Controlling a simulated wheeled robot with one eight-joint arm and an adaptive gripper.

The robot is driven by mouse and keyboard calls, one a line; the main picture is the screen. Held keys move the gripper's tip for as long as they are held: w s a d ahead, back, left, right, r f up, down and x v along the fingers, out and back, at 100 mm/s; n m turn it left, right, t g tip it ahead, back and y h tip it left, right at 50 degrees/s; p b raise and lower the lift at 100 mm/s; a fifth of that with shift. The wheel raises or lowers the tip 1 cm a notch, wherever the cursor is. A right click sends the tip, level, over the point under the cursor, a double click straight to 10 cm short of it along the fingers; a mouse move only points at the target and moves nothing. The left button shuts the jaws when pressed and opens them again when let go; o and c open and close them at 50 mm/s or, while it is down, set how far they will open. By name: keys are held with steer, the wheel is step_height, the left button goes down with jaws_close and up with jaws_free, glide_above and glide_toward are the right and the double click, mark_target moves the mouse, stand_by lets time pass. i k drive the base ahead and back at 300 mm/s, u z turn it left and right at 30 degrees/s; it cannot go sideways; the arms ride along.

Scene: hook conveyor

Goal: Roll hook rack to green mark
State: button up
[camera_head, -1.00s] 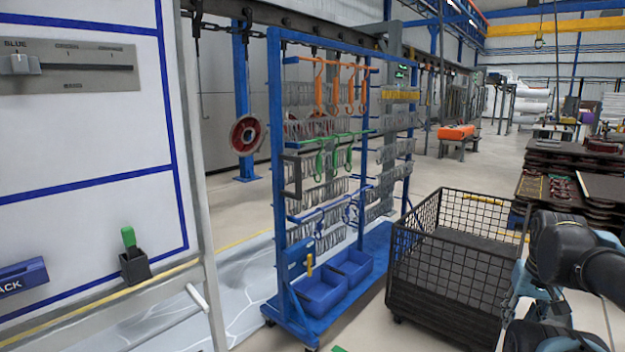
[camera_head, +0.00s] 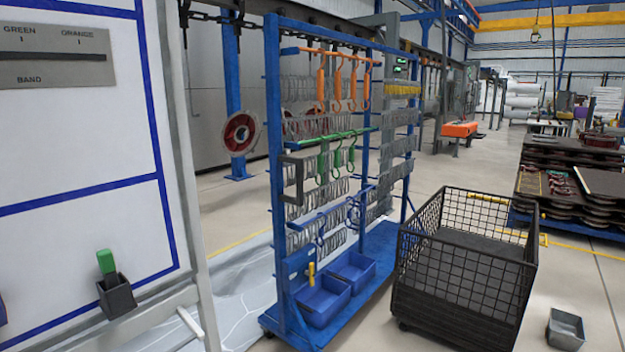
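The hook rack (camera_head: 273,130) is a blue wheeled frame standing upright in the middle of the view. It carries orange hooks (camera_head: 338,85) on top, green hooks (camera_head: 337,158) in the middle, blue hooks lower down and many grey hooks. A dark grey handle (camera_head: 291,180) is on its near left post. Two blue bins (camera_head: 322,302) sit on its base (camera_head: 378,262). No green floor mark shows in the current view. My gripper is not in view, so its relation to the rack is hidden.
A black wire cart (camera_head: 462,270) stands close to the rack's right. A small grey bin (camera_head: 565,328) is on the floor at lower right. A white board (camera_head: 80,150) with a green-handled tool (camera_head: 107,263) fills the left. Stacked dark pallets (camera_head: 565,170) stand at back right. Floor between is open.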

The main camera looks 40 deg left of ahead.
mark_target(380, 243)
steer(key=k, duration=1.05)
steer(key=u, duration=0.9)
steer(key=i, duration=1)
